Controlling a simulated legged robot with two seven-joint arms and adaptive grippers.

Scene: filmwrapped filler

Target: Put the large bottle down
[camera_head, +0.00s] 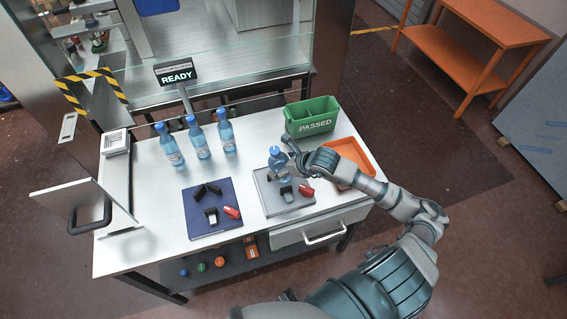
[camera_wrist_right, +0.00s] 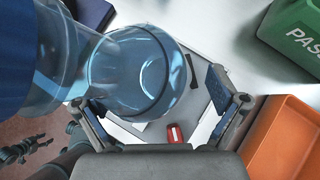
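The large bottle (camera_head: 278,163), clear blue plastic, stands at the back of the grey mat (camera_head: 268,203). In the right wrist view the bottle (camera_wrist_right: 130,75) fills the upper left, close to the fingers. My right gripper (camera_head: 290,162) is beside it, fingers spread; in the wrist view the fingers (camera_wrist_right: 160,105) are wide apart, with a gap between the bottle and the right finger. Contact at the left finger cannot be told. A dark jointed shape (camera_wrist_right: 28,148) at the wrist view's lower left may be my left gripper; its state is unclear.
On the mat lie a red item (camera_head: 306,190) and a black-and-white item (camera_head: 286,194). A green PASSED bin (camera_head: 312,127) and an orange tray (camera_head: 352,152) stand close by. Several bottles (camera_head: 199,140) stand left, behind a navy mat (camera_head: 200,226).

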